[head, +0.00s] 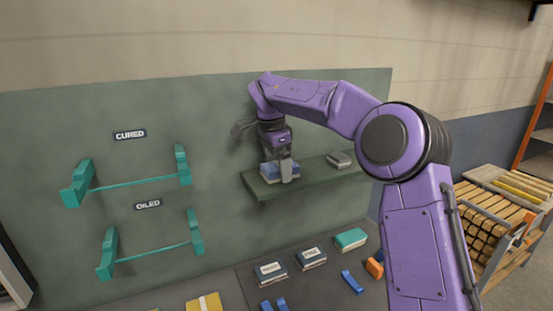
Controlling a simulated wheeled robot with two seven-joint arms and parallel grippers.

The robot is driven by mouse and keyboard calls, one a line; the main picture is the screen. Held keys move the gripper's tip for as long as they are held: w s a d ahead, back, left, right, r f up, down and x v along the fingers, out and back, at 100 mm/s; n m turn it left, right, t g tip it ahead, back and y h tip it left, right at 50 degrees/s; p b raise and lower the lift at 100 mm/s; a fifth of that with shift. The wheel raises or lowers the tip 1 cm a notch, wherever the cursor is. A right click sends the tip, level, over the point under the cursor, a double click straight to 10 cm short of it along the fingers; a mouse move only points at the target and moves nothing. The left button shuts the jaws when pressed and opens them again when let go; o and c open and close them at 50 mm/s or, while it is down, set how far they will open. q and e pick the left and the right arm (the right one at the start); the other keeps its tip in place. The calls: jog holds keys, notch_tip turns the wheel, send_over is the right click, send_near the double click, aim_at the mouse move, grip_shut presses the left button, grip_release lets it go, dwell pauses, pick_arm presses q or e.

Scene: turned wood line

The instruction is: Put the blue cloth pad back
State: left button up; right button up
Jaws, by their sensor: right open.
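The blue cloth pad (271,169) is on the green wall shelf (264,189), towards its left end. My right gripper (286,175) is directly over and in front of the pad, with a grey finger hiding part of it. The right jaws are open; I cannot tell whether a finger touches the pad. My left gripper is not in view.
A grey block (339,159) lies on the shelf to the right. Two teal racks hang under the CURED (130,134) and OILED (148,204) labels. The bench below holds dark labelled boxes (270,271), a teal-topped pad (350,238) and small blue and orange pieces.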

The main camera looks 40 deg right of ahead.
aim_at(272, 168)
notch_tip(272, 168, up, 12)
jog(key=a+p, duration=0.2)
jog(key=shift+p, duration=0.4)
